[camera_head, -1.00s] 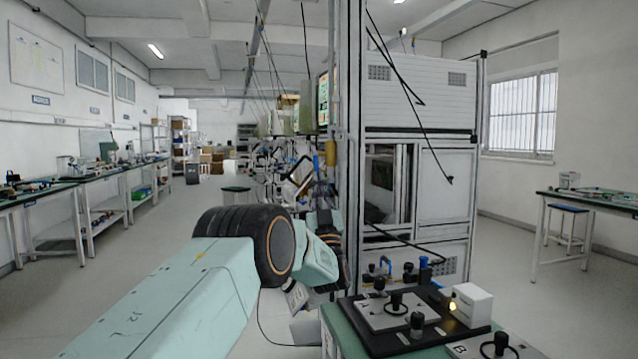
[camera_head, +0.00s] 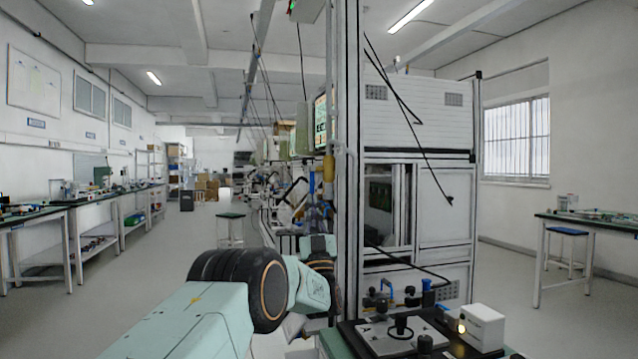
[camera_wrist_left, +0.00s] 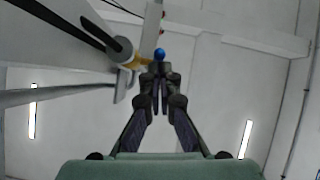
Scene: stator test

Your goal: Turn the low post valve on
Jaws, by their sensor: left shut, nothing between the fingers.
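My left gripper (camera_wrist_left: 160,72) shows in the left wrist view with its dark fingers together and nothing between them. A blue round knob (camera_wrist_left: 160,53) appears just past the fingertips; I cannot tell whether they touch. A yellow part (camera_wrist_left: 134,62) lies left of the tips, beside a grey bar. In the head view my left arm reaches in from the lower left, and its wrist is in front of the lower part of the metal post (camera_head: 349,150). A yellow piece (camera_head: 329,168) is on this post. I cannot tell for sure which part is the low post valve. The right gripper is not in view.
A bench with a black plate and knobs (camera_head: 402,325) and a white box with a lit lamp (camera_head: 482,326) stands at lower right. Benches line the left wall; the left floor (camera_head: 150,275) is clear.

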